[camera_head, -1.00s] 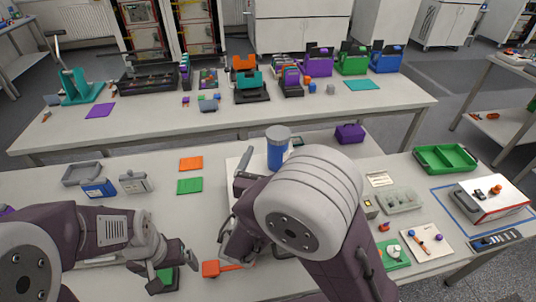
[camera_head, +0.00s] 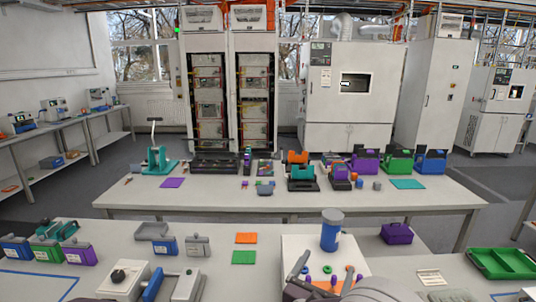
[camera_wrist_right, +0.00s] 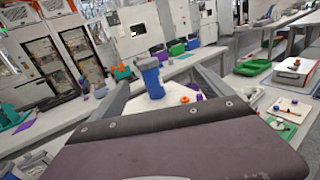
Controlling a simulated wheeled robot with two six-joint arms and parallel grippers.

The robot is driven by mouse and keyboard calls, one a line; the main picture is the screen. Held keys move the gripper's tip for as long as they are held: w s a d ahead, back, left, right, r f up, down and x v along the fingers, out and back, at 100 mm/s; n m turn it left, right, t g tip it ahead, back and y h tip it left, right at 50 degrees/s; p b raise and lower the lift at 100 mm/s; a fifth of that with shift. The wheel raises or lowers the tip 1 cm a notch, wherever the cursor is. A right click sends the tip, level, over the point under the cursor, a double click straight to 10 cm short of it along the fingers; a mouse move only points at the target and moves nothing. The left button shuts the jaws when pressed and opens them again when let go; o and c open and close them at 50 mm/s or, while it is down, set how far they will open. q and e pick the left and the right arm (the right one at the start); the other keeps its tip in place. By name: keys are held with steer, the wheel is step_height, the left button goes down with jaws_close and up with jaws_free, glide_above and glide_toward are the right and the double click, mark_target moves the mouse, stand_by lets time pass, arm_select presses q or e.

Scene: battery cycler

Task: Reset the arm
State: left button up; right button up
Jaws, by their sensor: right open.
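My right gripper (camera_head: 325,277) shows only in part at the bottom middle of the head view, low over a white board (camera_head: 305,243). In the right wrist view its two grey fingers (camera_wrist_right: 162,84) are spread apart with nothing held between them. A blue jar with a grey-blue lid (camera_head: 332,232) stands upright on the board; it also shows beyond the fingers in the right wrist view (camera_wrist_right: 151,78). Most of my right arm is below the head view's edge. My left arm and gripper are out of view.
Blue and green holders (camera_head: 47,252), a grey tray (camera_head: 151,231) and a white box with a black knob (camera_head: 124,278) lie left. A second table (camera_head: 225,200) stands behind.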

steer(key=d+m+g+h, duration=0.2)
steer(key=d+m+h, duration=0.1)
steer(key=d, duration=0.6)
steer(key=s+d+f+m+g+h, duration=0.2)
steer(key=s+d+f+m+g, duration=0.3)
steer(key=s+d+m+g, duration=0.55)
steer(key=s+a+f+m+g+y, duration=0.1)
steer(key=s+f+m+g+y, duration=0.5)
steer(key=s+f, duration=0.4)
steer(key=w+a+f+m+t+y, duration=0.2)
steer(key=a+m+y, duration=0.2)
steer(key=a, duration=0.3)
steer(key=w+a+f+m+t+y, duration=0.1)
steer(key=w+a+m+t+y, duration=0.1)
steer(key=a+m+y, duration=0.2)
steer(key=a+m, duration=0.2)
steer(key=a, duration=0.1)
steer(key=shift+w+f+m, duration=0.25)
steer(key=shift+f+m, duration=0.1)
